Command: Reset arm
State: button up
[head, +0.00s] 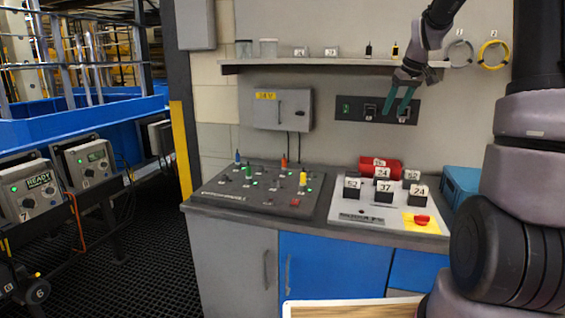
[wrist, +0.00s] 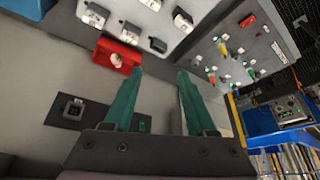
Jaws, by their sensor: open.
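My arm comes down from the upper right in the head view. My gripper (head: 402,101) has two green fingers, spread apart with nothing between them. It is in front of the wall, over the dark socket panel (head: 350,108), and covers part of it. In the wrist view my gripper (wrist: 160,85) points toward the counter, with its fingers apart and empty. The socket panel (wrist: 95,118) shows beside and behind the left finger there. I cannot tell how far the fingers are from the wall.
Below stand a white panel (head: 350,215) with numbered black blocks, a red block (head: 388,164), and a dark board (head: 255,201) with coloured pegs. A shelf (head: 300,67) runs along the wall near my gripper. A blue box (head: 460,184) sits at the counter's right.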

jog(key=s+a+r+m, duration=0.1)
jog(key=s+a+r, duration=0.1)
jog(key=s, duration=0.3)
jog(key=s+a+r+m+t, duration=0.1)
jog(key=s+a+r, duration=0.2)
jog(key=s, duration=0.2)
jog(key=s+a+r+m, duration=0.1)
jog(key=s+a+r, duration=0.1)
jog(key=s, duration=0.3)
jog(key=s+a+f+m, duration=0.1)
jog(key=s+m, duration=0.1)
jog(key=s, duration=0.6)
jog(key=s+a+f+m+t, duration=0.1)
jog(key=s+a, duration=0.1)
jog(key=s, duration=0.7)
jog(key=shift+s+a+m+y, duration=0.25)
jog(key=shift+m+y, duration=0.15)
